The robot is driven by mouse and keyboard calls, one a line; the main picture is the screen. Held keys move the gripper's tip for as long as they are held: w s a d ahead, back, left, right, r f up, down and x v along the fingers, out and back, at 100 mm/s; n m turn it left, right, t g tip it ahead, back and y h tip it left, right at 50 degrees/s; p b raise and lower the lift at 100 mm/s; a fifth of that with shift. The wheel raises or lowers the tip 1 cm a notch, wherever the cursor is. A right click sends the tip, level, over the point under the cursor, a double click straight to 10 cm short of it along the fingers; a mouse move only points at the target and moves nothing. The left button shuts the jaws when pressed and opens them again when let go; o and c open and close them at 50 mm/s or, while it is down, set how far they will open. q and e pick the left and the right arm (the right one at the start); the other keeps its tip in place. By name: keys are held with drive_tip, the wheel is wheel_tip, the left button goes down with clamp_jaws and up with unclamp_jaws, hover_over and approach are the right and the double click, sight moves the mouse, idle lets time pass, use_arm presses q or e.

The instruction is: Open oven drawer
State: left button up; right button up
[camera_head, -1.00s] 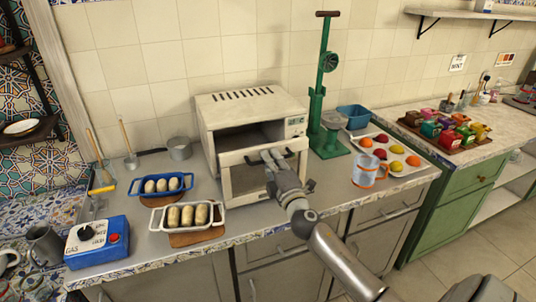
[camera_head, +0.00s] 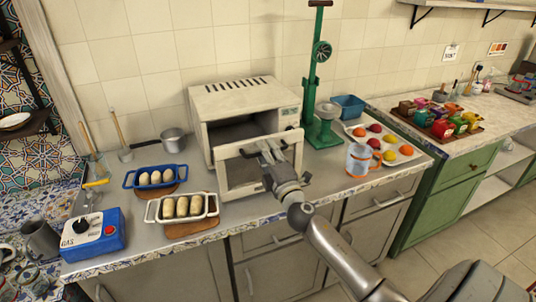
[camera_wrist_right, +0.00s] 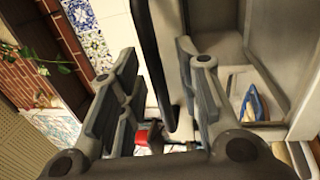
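The white oven (camera_head: 243,98) stands on the counter. Its front panel (camera_head: 240,174) is pulled out from the body, leaving a dark opening (camera_head: 235,132) behind and above it. The dark bar handle (camera_head: 248,153) runs along the panel's upper part. My right gripper (camera_head: 272,155) is at the right part of this handle and hides some of it. In the right wrist view, the handle (camera_wrist_right: 153,60) passes between the two fingers of my right gripper (camera_wrist_right: 156,65), with gaps on both sides. My left gripper is not in view.
Left of the oven are a blue tray (camera_head: 133,181) and a white tray (camera_head: 153,211) of rolls, and a blue gas box (camera_head: 92,236). Right are a green press (camera_head: 312,85), an orange-striped mug (camera_head: 358,162) and a fruit tray (camera_head: 414,158). Bare counter lies in front of the press.

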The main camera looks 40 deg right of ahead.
drive_tip(key=v, duration=1.2)
wheel_tip(320, 180, down, 23)
drive_tip(key=a+m+g+y, duration=0.1)
drive_tip(key=a+m+g, duration=0.1)
drive_tip(key=m+g, duration=0.25)
drive_tip(key=s+a+f+m+g+y, duration=0.15)
drive_tip(key=s+f, duration=0.25)
drive_tip(key=f, duration=0.5)
drive_tip(key=s+a+f+m+g, duration=0.1)
drive_tip(key=s+a+f+g, duration=0.15)
drive_tip(key=s+f, duration=0.4)
drive_tip(key=s+a+f+m+g+y, duration=0.1)
drive_tip(key=s+a+f+g, duration=0.15)
drive_tip(key=s+f, duration=0.45)
drive_tip(key=s+a+f+m+g+y, duration=0.1)
drive_tip(key=s+a+f+m+g, duration=0.2)
drive_tip(key=f, duration=0.5)
drive_tip(key=s+a+f+m+g, duration=0.1)
drive_tip(key=s+f, duration=0.3)
drive_tip(key=s, duration=0.6)
drive_tip(key=s+a+f+g, duration=0.2)
drive_tip(key=s+f+g, duration=0.1)
drive_tip(key=s, duration=0.8)
drive_tip(key=shift+s+f+m+g, duration=0.2)
drive_tip(key=shift+f+m+g, duration=0.15)
drive_tip(key=shift+f, duration=0.2)
